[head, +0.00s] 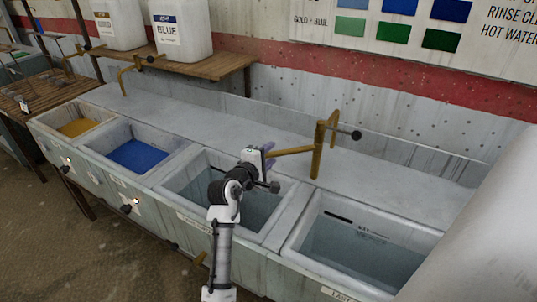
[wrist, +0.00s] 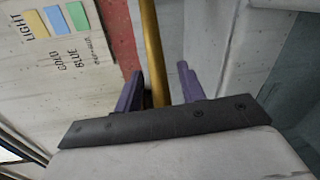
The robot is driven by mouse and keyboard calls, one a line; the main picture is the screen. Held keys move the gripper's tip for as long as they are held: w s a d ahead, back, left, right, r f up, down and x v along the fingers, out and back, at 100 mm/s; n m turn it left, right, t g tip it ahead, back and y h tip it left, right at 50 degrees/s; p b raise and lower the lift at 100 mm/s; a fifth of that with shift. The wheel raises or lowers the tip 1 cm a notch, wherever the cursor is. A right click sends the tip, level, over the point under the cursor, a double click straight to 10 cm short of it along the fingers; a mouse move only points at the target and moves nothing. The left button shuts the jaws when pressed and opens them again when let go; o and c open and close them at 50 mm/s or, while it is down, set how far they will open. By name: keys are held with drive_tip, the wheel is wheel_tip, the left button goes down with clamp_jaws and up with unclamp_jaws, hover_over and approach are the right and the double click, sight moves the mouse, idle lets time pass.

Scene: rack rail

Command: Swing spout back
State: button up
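The brass spout (head: 292,151) reaches left from its upright brass post (head: 318,152) at the back of the sinks, over the third basin. My gripper (head: 268,158) is at the spout's free end, above that basin. In the wrist view the spout (wrist: 152,50) runs between the two purple fingers of my gripper (wrist: 161,82), nearer the left finger. The fingers are apart, with a clear gap between the spout and the right finger. The spout's tip is hidden behind the dark gripper bar.
The third basin (head: 178,187) and right basin (head: 300,243) hold clear water. The blue basin (head: 138,156) and yellow basin (head: 78,127) stand left. A black-knobbed lever (head: 345,132) sticks out right of the post. Jugs (head: 182,30) stand on a wooden shelf (head: 215,68).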

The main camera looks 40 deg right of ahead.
clamp_jaws()
drive_tip(key=shift+w, duration=0.1)
idle(0.3)
